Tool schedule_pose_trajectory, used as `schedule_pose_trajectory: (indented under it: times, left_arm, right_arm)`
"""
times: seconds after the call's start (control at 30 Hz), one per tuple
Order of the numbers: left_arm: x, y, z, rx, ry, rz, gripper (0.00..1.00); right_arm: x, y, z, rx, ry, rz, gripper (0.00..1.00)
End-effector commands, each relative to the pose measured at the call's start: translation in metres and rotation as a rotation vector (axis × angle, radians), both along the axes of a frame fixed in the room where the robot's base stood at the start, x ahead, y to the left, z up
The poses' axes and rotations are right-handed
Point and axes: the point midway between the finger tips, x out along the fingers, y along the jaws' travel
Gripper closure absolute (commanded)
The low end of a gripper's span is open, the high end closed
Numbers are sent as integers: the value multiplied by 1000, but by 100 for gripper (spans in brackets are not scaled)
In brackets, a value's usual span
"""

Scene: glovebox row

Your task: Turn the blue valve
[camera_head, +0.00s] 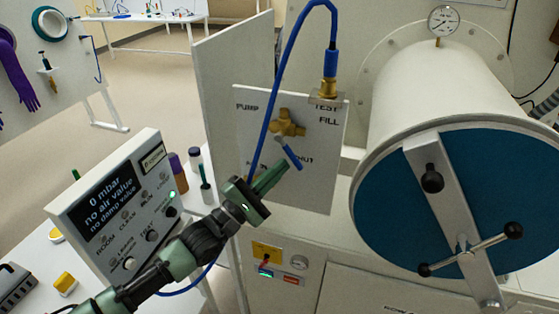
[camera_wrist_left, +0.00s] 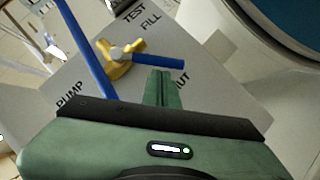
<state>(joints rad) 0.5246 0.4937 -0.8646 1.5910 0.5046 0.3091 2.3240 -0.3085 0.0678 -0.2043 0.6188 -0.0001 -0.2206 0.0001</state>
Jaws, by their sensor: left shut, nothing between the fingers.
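The blue valve has a brass body (camera_head: 290,122) on a white panel and a blue lever (camera_head: 291,154) slanting down and right toward a partly hidden label ending in "HUT". In the left wrist view the brass body (camera_wrist_left: 121,60) is left of centre and the lever (camera_wrist_left: 160,61) points right. My left gripper (camera_head: 284,167) is shut and empty, its fingertips close beside the lever. In the left wrist view the fingertips (camera_wrist_left: 161,74) are just below the lever; I cannot tell whether they touch. My right gripper is not in view.
A blue hose (camera_head: 275,97) arches in front of the panel (camera_head: 315,187), near the valve. A large cylinder with a blue door (camera_head: 390,205) stands to the right. A control box reading 0 mbar (camera_head: 105,200) stands left, close to my left arm.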

Motion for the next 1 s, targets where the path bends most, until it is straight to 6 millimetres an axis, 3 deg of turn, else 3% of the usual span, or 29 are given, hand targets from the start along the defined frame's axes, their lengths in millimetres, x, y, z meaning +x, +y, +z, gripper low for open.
schedule_pose_trajectory:
  times: [0.47, 1.0]
  left_arm:
    - [0, -4, 3, -1, 0, 2, 100]
    - [-3, -10, 3, -84, 27, 0, 100]
  right_arm:
    - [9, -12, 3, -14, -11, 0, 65]
    - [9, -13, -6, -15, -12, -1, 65]
